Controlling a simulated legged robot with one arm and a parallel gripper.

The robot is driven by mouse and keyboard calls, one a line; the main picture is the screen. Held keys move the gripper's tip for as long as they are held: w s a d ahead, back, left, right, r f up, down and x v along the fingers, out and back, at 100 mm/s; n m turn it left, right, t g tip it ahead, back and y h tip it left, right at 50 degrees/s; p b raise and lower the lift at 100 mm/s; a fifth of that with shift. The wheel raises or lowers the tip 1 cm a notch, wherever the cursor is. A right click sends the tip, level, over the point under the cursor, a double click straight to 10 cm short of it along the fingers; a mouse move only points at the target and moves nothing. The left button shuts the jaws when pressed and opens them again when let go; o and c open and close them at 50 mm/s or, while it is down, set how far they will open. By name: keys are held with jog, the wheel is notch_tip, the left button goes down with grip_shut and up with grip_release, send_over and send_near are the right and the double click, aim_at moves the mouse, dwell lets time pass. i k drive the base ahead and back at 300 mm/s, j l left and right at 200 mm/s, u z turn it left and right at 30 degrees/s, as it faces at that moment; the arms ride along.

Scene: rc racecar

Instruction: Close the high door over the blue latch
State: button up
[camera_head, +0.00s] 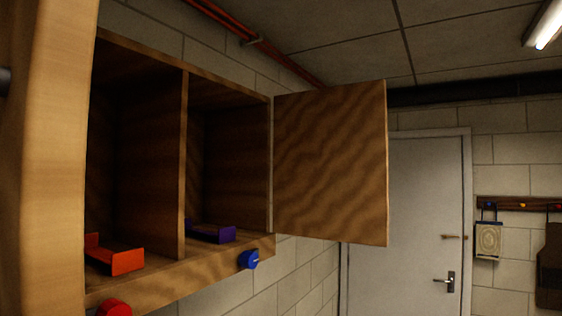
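A wooden wall cabinet (186,160) with two compartments stands open at the left. The blue latch (248,260) is a round knob on its lower front edge, below the right compartment. The wooden door (330,165) on that side is swung wide open from the cabinet's right edge, and no handle shows on the face I see. My gripper is not in view.
A second wooden panel (45,150), seemingly the left door, stands open close to me. A red knob (113,308) is below the left compartment. A red holder (126,262) and a purple holder (215,233) sit inside. A grey room door (410,210) is behind.

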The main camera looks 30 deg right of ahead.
aim_at(331, 170)
jog(key=i+l+u, duration=0.1)
jog(key=l+u, duration=0.15)
jog(key=u, duration=0.15)
jog(key=l+u, duration=0.25)
jog(key=u, duration=0.15)
jog(key=l+u, duration=0.25)
jog(key=u, duration=0.15)
jog(key=l+u, duration=0.4)
jog(key=k+l, duration=0.1)
jog(key=l, duration=0.3)
jog(key=k+l+u, duration=0.15)
jog(key=l, duration=0.6)
jog(key=k+l+u, duration=0.15)
jog(key=l, duration=0.2)
jog(key=k+l, duration=0.1)
jog(key=l, duration=0.25)
jog(key=k+l+u, duration=0.15)
jog(key=l, duration=0.2)
